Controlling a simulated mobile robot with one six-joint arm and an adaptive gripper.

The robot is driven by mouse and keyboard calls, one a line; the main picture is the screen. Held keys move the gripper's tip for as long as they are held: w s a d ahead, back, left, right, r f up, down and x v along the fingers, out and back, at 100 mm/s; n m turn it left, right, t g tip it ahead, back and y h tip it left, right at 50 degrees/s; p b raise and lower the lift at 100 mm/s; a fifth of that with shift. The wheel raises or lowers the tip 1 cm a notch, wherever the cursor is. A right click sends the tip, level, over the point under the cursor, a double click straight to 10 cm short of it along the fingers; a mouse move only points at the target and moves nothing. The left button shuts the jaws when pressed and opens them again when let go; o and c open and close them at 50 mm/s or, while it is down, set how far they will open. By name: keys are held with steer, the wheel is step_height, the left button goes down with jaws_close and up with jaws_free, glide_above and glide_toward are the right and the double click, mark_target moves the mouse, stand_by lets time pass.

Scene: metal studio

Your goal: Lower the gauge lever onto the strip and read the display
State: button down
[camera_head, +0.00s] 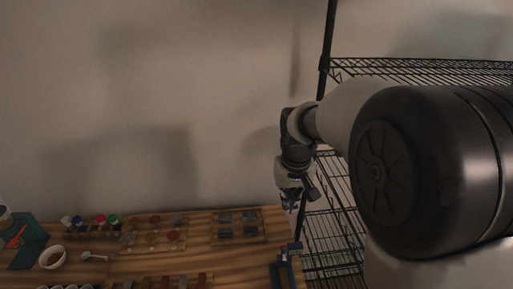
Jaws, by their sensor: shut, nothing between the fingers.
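My gripper (290,205) hangs pointing down at the centre right, above the right end of the wooden bench, and is shut and empty. A small dark-blue device (283,272) with a touch of red stands below it at the bench's right edge, cut off by the lower frame edge. It may be the gauge; its lever and display are too small to make out. Several dark grey flat pieces (225,217) lie on a tray left of it. I cannot tell which piece is the strip, or whether one is in the device.
The wooden bench (195,262) also holds a tray of small reddish and grey samples (154,233), a white bowl (52,257), a spoon (93,256), bottles with coloured caps (100,219) and a teal mat (27,243). A black wire rack (420,70) stands right, behind my arm.

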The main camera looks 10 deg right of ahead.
steer(key=w+f+g+p, duration=0.1)
steer(key=w+f+p, duration=0.1)
steer(key=w+f, duration=0.5)
steer(key=b, duration=0.2)
glide_above(283, 255)
steer(key=w, duration=0.5)
step_height(283, 255, down, 11)
steer(key=shift+s, duration=0.25)
steer(key=shift+d+f, duration=0.1)
steer(key=shift+b, duration=0.35)
steer(key=shift+f, duration=0.1)
